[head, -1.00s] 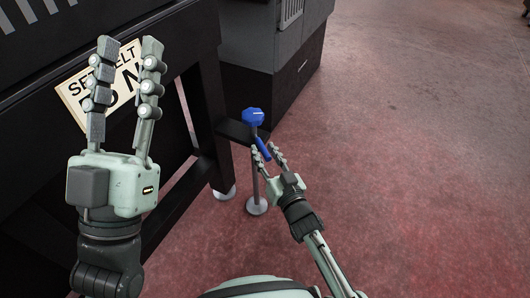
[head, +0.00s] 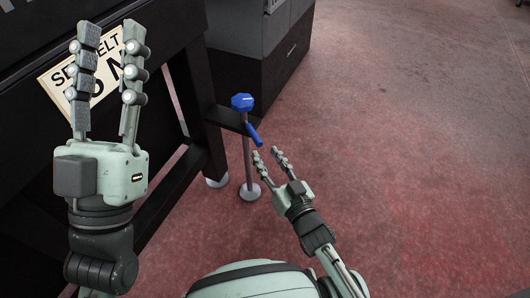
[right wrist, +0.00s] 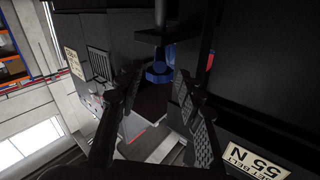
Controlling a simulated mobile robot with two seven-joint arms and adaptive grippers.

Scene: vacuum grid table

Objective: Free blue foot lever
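The blue foot lever has a blue knob (head: 242,102) on top and a blue handle (head: 254,134) slanting down beside a grey post in the head view. The blue part also shows in the right wrist view (right wrist: 159,73), between and beyond the fingers. My right gripper (head: 267,153) is open, just below and right of the blue handle, with a small apparent gap. Its open fingers also show in the right wrist view (right wrist: 156,75). My left gripper (head: 108,35) is open and empty, raised at the left in front of the black machine.
The black machine frame (head: 185,110) with a belt-setting sign (head: 57,93) stands at the left. A dark cabinet (head: 270,70) stands behind the lever. The post's round base (head: 249,191) rests on the reddish floor (head: 420,150), which is clear to the right.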

